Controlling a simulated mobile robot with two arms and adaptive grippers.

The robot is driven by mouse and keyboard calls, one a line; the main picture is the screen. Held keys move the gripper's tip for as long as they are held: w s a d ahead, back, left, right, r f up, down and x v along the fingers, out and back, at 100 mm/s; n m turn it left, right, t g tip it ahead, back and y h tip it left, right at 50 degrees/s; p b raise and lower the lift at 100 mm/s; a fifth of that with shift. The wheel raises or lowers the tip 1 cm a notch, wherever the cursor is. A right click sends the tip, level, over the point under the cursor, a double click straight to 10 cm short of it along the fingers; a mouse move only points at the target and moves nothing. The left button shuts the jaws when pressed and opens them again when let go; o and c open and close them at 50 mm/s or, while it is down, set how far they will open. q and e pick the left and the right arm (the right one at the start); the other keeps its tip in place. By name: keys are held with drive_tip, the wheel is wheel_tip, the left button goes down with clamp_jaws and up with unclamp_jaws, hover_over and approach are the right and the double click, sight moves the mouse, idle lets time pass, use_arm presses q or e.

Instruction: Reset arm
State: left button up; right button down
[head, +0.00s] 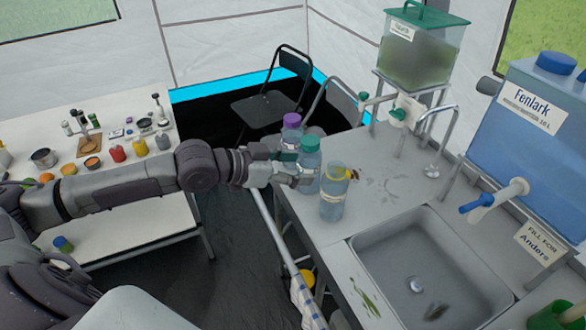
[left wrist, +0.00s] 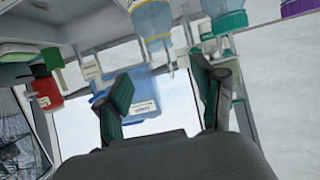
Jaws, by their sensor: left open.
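My left gripper (head: 299,173) is open and empty at the left edge of the sink counter. In the head view its fingers overlap the side of the teal-capped bottle (head: 309,154); I cannot tell whether they touch. In the left wrist view the gap between the fingers (left wrist: 165,98) holds no object. A purple-capped bottle (head: 291,122) stands behind, and a yellow-capped bottle (head: 332,205) stands in front. The teal-capped (left wrist: 228,22) and yellow-capped (left wrist: 152,18) bottles appear upside down in the left wrist view. My right gripper is out of view.
The counter (head: 365,215) carries a sink (head: 430,275), a green-lidded dispenser (head: 420,55) and a large blue water container (head: 545,125). A white table (head: 120,175) with jars and bowls stands at left under my arm. A folding chair (head: 265,105) stands behind.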

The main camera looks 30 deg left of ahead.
use_arm(q)
drive_tip(key=shift+s+a+r, duration=0.2)
drive_tip(key=shift+s, duration=0.15)
idle(0.3)
